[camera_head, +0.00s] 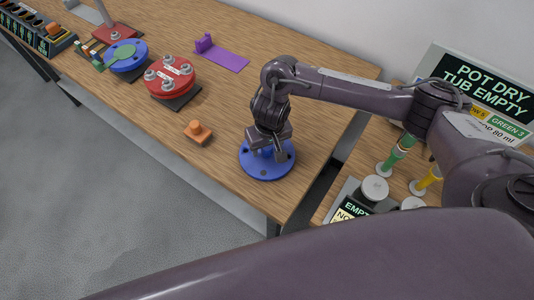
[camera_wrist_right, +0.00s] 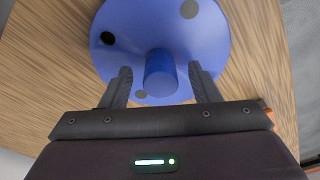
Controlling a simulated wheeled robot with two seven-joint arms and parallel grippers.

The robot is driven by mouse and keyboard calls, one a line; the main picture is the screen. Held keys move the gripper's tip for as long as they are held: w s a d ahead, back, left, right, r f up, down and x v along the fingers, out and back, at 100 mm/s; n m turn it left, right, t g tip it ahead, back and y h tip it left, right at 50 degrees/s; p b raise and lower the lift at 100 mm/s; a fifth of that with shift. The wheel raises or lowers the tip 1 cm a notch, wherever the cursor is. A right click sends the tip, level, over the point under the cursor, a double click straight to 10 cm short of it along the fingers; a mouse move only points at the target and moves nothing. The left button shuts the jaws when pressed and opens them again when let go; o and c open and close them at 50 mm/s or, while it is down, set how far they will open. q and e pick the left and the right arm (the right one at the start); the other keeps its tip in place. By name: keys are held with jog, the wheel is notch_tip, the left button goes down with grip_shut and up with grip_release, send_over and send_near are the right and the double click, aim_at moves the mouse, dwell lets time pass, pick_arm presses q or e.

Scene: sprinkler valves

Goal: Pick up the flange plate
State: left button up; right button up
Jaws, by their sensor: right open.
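The flange plate appears to be the blue disc (camera_head: 268,173) lying flat near the front right corner of the long wooden table. It has dark holes near its rim and a blue upright post in its middle. In the right wrist view, the disc (camera_wrist_right: 160,30) fills the top and its post (camera_wrist_right: 159,75) stands between the fingers. My right gripper (camera_head: 267,152) is above the disc and open. In the wrist view, the fingers of that gripper (camera_wrist_right: 160,72) are on either side of the post, with gaps showing. My left gripper is out of view.
An orange block with a knob (camera_head: 199,131) lies left of the disc. A red bolted flange (camera_head: 169,76), a blue and green valve part (camera_head: 126,55) and a purple bracket (camera_head: 221,54) stand farther left. A second table with a sign (camera_head: 480,88) and coloured cylinders is right, across a gap.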

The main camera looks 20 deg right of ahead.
jog(key=shift+f, duration=0.15)
grip_shut()
dwell(1.3)
jog(key=shift+w, duration=0.15)
